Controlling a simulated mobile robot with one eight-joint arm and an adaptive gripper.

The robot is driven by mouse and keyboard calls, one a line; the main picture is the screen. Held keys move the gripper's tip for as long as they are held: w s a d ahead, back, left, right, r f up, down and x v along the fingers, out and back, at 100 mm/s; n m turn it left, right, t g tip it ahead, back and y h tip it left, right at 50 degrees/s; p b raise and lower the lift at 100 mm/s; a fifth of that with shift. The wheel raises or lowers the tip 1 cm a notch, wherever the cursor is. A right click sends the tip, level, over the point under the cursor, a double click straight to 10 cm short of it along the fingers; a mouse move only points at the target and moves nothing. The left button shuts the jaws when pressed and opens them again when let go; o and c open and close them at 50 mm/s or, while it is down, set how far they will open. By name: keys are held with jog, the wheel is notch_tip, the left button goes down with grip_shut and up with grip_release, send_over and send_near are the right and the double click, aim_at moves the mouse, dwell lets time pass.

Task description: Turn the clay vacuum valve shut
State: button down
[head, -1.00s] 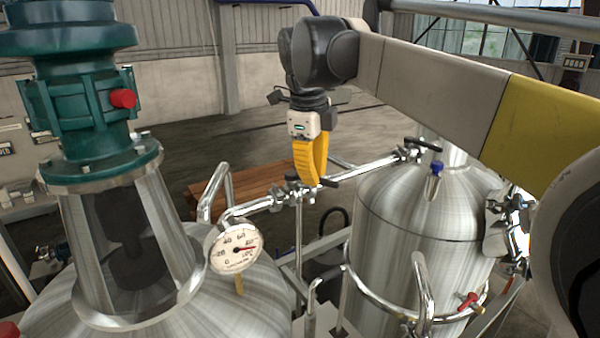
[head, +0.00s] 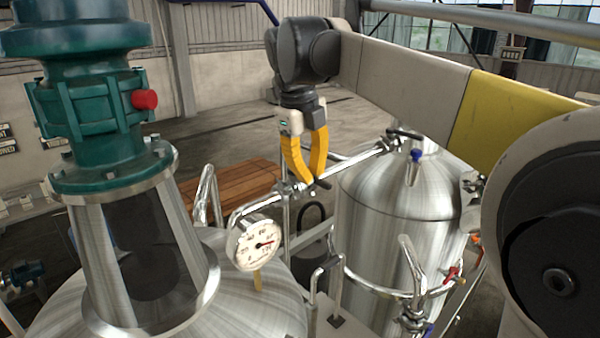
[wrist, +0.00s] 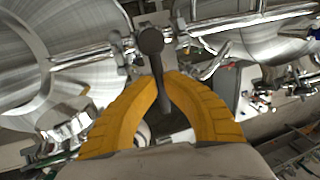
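The vacuum valve's dark grey-brown lever handle (wrist: 152,42) runs between my yellow fingers in the wrist view. In the head view a dark handle end (head: 322,184) shows beside the fingertips, on the shiny pipe between the two tanks. My gripper (head: 313,178) points down onto this valve. Its fingers bow apart in the middle, and the tips (wrist: 168,76) come close together around the lever, seemingly gripping it. The fingers hide part of the valve body, and the contact itself is hard to see.
A round gauge (head: 254,243) and a tank with a green drive (head: 95,115) stand at left. The steel tank (head: 395,210) at right carries another dark handle (head: 403,134), a blue one (head: 417,155) and a red one (head: 452,274). Pipes surround the gripper closely.

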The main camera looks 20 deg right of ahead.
dwell(0.3)
jog(key=c, duration=1.4)
grip_release()
jog(key=r, duration=0.4)
jog(key=a+r, duration=0.1)
jog(key=r, duration=0.3)
jog(key=s+a+r, duration=0.1)
jog(key=r, duration=0.2)
jog(key=shift+a+r, duration=0.1)
jog(key=shift+r, duration=0.3)
jog(key=shift+f, duration=0.1)
